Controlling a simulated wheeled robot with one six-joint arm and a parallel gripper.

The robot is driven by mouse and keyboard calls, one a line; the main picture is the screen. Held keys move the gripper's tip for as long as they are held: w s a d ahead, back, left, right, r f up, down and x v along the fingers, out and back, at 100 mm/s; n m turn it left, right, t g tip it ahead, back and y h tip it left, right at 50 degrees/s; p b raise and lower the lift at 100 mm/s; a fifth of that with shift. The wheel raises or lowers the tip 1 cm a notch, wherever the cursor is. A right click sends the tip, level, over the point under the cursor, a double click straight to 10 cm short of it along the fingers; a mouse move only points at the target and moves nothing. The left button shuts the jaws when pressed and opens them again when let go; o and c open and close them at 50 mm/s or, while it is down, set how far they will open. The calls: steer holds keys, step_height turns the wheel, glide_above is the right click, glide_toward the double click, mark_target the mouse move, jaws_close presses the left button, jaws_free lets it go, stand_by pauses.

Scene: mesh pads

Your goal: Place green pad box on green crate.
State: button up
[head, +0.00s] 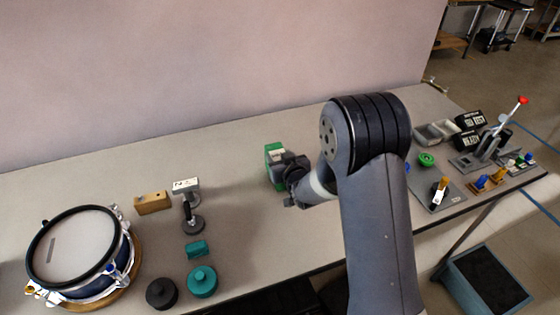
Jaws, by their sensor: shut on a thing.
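A green box (274,151), which I take for the green pad box, is at the far side of my gripper (283,172), over the middle of the table. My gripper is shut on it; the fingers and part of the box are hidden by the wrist. I cannot tell whether the box touches the table. A dull blue-green crate (457,284) with a dark inside stands on the floor at the lower right, beyond the table's front edge. It is the only crate that I make out, and my gripper is far to its left.
On the table (240,225) are a drum (75,248) at left, a wooden block (152,203), a small teal box (197,249), and teal (202,281) and black (161,293) round pieces. Fixtures with a red-knobbed lever (522,100) crowd the right end. A wall bounds the back.

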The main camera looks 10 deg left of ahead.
steer(key=shift+f, duration=0.55)
steer(key=shift+f, duration=0.1)
steer(key=o, duration=1.1)
steer(key=shift+f, duration=0.1)
steer(key=shift+c, duration=0.2)
steer(key=o, duration=0.5)
steer(key=shift+c, duration=0.2)
steer(key=shift+r, duration=0.2)
